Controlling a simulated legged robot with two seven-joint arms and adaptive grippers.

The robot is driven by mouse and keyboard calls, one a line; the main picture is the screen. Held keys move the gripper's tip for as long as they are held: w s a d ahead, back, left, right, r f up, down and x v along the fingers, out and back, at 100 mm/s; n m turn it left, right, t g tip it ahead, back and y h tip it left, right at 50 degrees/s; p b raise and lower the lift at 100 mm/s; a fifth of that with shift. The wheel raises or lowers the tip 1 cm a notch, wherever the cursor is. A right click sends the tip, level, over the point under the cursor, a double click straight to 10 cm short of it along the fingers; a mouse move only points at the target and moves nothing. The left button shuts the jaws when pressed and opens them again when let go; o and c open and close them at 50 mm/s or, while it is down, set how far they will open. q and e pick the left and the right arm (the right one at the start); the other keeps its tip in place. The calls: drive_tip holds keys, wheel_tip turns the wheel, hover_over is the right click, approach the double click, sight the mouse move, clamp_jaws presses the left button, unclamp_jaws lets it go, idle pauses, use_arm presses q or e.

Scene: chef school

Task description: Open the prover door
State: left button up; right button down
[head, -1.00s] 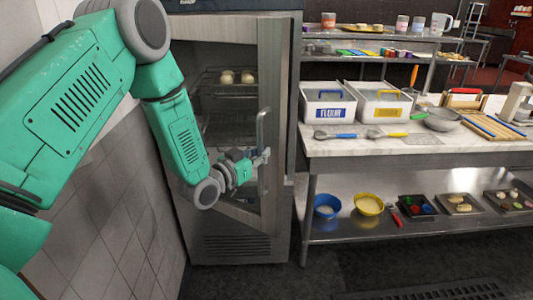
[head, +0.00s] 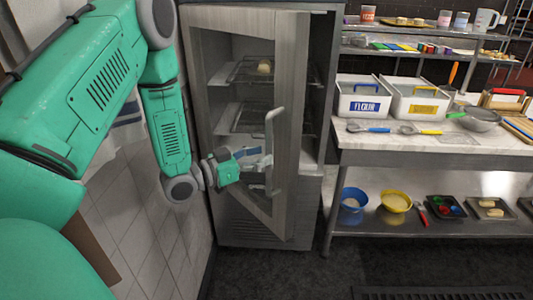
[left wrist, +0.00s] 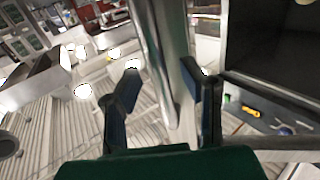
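The prover (head: 325,60) is a tall steel cabinet. Its framed glass door (head: 290,100) stands ajar, its right edge swung out towards me, with a gap into the interior on the right. A vertical bar handle (head: 270,150) is on the door's right side. My left gripper (head: 264,168) is at the handle's lower part. In the left wrist view its two dark fingers (left wrist: 165,95) are apart, with the metal handle bar (left wrist: 160,55) running between them; I see no firm grip on it. My right gripper is not in view.
Wire racks (head: 245,72) and a dough ball (head: 264,66) show inside the prover. A steel table (head: 420,150) with a flour bin (head: 362,100) stands close on the right. A tiled wall (head: 150,220) is on the left. The floor in front is clear.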

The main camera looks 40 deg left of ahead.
use_arm(q)
drive_tip(key=v, duration=0.5)
drive_tip(key=shift+s+a+f, duration=0.1)
drive_tip(key=shift+a+f, duration=0.05)
drive_tip(key=shift+a, duration=0.05)
drive_tip(key=shift+c, duration=0.5)
